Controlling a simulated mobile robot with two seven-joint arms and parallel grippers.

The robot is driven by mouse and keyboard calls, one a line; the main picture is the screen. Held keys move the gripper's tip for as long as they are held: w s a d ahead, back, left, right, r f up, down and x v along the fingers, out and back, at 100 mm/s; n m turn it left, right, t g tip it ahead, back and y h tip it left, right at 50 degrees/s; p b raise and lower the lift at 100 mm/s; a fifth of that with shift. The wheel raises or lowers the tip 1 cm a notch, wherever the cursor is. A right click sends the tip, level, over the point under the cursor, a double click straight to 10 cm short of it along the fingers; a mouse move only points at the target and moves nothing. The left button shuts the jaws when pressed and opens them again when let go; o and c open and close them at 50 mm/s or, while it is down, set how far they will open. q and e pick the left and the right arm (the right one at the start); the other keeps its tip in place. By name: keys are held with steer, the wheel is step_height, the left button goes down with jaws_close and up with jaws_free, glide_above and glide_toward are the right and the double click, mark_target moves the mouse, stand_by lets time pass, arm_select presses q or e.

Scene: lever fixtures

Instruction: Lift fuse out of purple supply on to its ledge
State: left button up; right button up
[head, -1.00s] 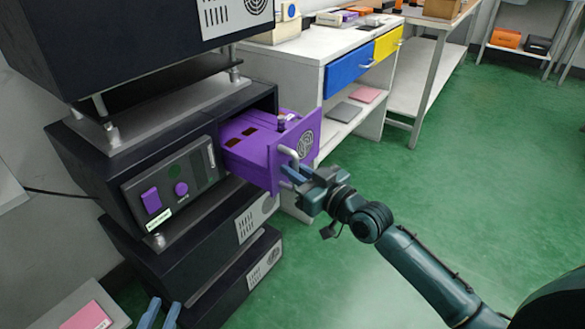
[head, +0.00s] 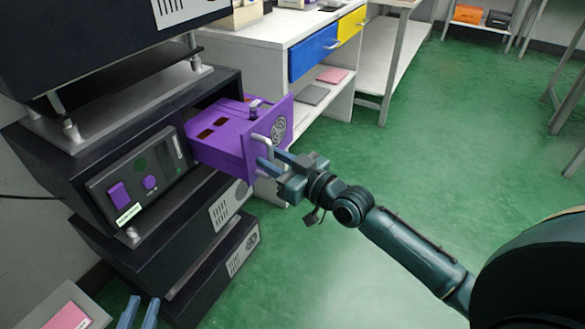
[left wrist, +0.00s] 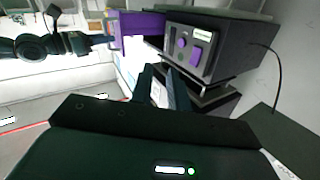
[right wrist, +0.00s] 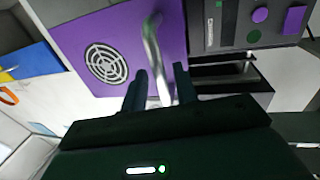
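The purple supply (head: 232,135) is a drawer-like box sticking partly out of a dark cabinet (head: 95,185). Its front has a round vent and a pale handle (head: 263,145). A small dark upright piece (head: 253,112) on its top may be the fuse; it is too small to be sure. Dark slots lie beside it. I cannot tell which surface is its ledge. My right gripper (head: 271,158) is at the handle; the right wrist view shows its fingers apart on either side of the handle (right wrist: 154,50). My left gripper (head: 138,312) is open and empty, low at the left.
The cabinet front has a panel with purple controls (head: 135,187). More dark units (head: 212,262) are stacked below and above. A white workbench (head: 265,55) with blue and yellow drawers stands behind. A pink item (head: 65,316) lies on a surface at lower left.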

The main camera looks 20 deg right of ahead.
arm_select(q)
steer(key=shift+s+a+f+n+g+y+p, duration=0.15)
steer(key=shift+n+g+y+p, duration=0.1)
steer(key=shift+g+p, duration=0.3)
steer(key=shift+s+a+f+n+g+y+p, duration=0.15)
steer(key=shift+n+g+y+p, duration=0.15)
steer(key=shift+p, duration=0.3)
arm_select(e)
steer(key=v, duration=1.2)
steer(key=shift+s, duration=0.3)
arm_select(q)
steer(key=shift+w+r, duration=0.1)
arm_select(e)
steer(key=shift+d, duration=0.1)
arm_select(q)
steer(key=shift+r, duration=0.1)
